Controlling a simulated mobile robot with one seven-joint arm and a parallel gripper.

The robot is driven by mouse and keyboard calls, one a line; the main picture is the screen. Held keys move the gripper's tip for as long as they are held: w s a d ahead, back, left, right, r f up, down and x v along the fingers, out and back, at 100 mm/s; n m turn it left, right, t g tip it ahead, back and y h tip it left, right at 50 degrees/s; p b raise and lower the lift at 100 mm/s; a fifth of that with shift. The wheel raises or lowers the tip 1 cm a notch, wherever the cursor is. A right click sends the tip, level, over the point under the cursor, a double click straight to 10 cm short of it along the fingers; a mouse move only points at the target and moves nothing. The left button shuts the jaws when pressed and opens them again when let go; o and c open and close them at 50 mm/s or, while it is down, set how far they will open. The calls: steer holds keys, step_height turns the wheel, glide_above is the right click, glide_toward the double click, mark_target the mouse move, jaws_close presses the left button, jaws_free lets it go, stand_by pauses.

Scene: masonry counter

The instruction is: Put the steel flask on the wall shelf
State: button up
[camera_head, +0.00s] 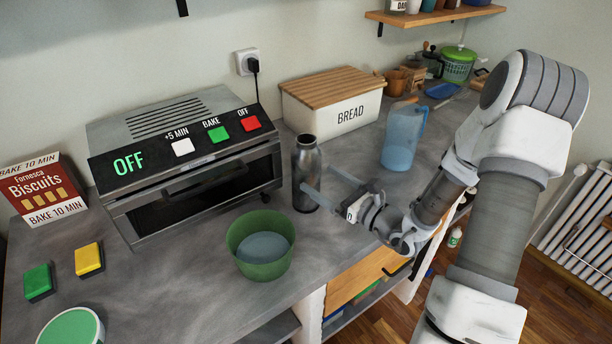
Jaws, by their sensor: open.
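The steel flask (305,160) stands upright on the grey counter (190,257), just right of the oven. My gripper (312,182) reaches in from the right with its jaws open. One finger shows in front of the flask's lower body and the other passes on its right side; the flask appears to be at the fingertips or between them. I cannot tell whether either finger touches it. The wall shelf (420,17) is at the top right, above the counter, with several containers on it.
A toaster oven (183,160) is left of the flask, and a bread box (335,100) stands behind it. A green bowl (261,245) sits in front. A blue jug (402,137) stands right of the flask, near my arm. Sponges and a biscuit box are at the left.

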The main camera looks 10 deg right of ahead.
mark_target(305, 168)
steer(key=x, duration=0.6)
steer(key=shift+w+a+r, duration=0.1)
steer(key=shift+a+r, duration=0.1)
steer(key=shift+r, duration=0.05)
jaws_close()
stand_by(0.3)
steer(key=shift+r+p, duration=0.15)
steer(key=shift+p, duration=0.15)
